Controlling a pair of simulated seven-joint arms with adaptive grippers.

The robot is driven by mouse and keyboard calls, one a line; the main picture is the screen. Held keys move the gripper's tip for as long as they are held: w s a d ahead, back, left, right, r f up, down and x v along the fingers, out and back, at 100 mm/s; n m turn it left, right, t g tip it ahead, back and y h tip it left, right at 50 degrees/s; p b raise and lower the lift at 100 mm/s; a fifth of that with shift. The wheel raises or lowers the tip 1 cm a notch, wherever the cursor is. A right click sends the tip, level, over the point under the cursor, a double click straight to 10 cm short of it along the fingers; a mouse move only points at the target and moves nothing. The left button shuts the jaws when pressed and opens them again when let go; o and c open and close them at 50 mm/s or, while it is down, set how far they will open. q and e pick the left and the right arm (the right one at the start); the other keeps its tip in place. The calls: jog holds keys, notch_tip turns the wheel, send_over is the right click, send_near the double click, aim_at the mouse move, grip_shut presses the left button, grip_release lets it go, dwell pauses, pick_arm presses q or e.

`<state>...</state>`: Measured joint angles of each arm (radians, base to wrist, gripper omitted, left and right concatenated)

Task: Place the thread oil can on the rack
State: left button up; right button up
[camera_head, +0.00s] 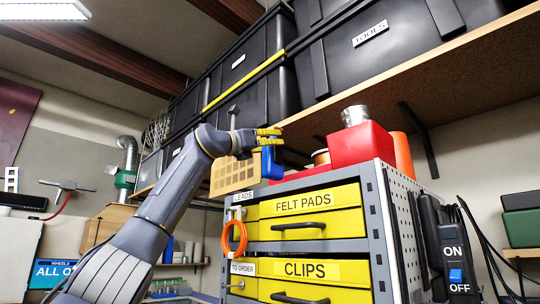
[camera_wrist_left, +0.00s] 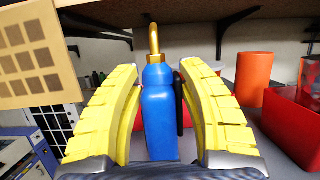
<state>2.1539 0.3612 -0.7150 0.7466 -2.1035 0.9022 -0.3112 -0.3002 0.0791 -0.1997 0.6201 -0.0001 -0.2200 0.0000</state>
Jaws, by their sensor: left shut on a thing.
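The thread oil can looks like a blue bottle (camera_wrist_left: 158,115) with a gold spout, upright in the left wrist view. It also shows in the head view as a blue shape (camera_head: 272,163) by the near left top corner of the grey drawer cabinet (camera_head: 376,190). My left gripper (camera_head: 268,138) is shut on it, one yellow finger on each side. I cannot tell whether the can's base touches the cabinet top. No thing is clearly marked as the rack. My right gripper is not in view.
A red bin (camera_head: 359,145) with a metal cup (camera_head: 355,115) and an orange cylinder (camera_head: 402,153) stand on the cabinet top. A wooden shelf (camera_head: 440,75) with black cases hangs above.

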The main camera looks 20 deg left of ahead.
aim_at(266, 154)
pick_arm(q)
jog(key=shift+s+f, duration=0.1)
jog(key=shift+f, duration=0.15)
jog(key=shift+f, duration=1.75)
jog(key=o, duration=0.7)
jog(key=shift+f, duration=0.1)
jog(key=v, duration=1.2)
